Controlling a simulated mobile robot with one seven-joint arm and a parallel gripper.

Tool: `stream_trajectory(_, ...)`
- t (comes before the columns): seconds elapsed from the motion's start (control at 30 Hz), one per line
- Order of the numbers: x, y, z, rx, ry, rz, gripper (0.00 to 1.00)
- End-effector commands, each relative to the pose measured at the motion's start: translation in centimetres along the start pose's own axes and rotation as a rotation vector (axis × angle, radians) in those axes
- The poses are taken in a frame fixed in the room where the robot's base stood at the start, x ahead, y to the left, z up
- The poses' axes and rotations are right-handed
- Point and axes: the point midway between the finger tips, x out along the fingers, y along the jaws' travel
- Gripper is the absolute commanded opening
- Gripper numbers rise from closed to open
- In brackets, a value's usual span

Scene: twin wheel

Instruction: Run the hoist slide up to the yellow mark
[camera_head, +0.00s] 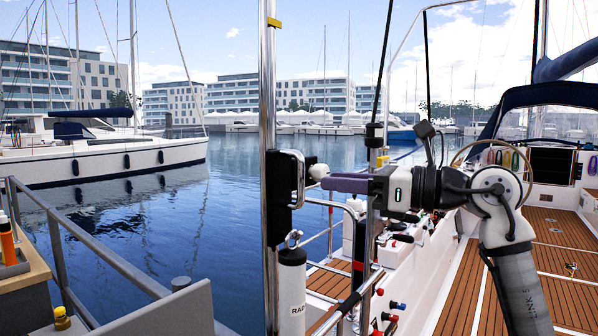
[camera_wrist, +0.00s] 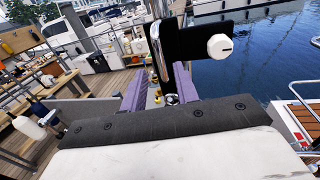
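The hoist slide (camera_head: 276,190) is a black block on an upright steel pole (camera_head: 268,110), with a bright metal handle (camera_head: 299,178) and a white knob (camera_head: 318,171) on its right side. A yellow mark (camera_head: 273,22) is high on the pole, well above the slide. My gripper (camera_head: 328,184) is just right of the handle, level with its lower part. In the wrist view my purple fingers (camera_wrist: 160,72) are apart, with the handle (camera_wrist: 158,50) showing between their tips. I see no clear contact. The knob (camera_wrist: 220,47) is right of the fingers there.
A white cylinder (camera_head: 292,292) hangs by a shackle (camera_head: 293,239) below the slide. A second pole with a black fitting (camera_head: 374,135) stands behind my gripper. Railings (camera_head: 90,250) and water lie left. The wooden deck (camera_head: 500,265) at the right is mostly clear.

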Motion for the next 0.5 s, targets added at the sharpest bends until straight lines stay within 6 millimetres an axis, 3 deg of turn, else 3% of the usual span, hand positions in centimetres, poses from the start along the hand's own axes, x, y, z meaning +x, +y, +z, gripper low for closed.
stream_trajectory(0.2, 4.5, 0.1, 0.3, -0.001, -0.001, 0.003, 0.30)
stream_trajectory(0.5, 7.2, 0.0, 0.1, 0.000, -0.002, 0.000, 0.30)
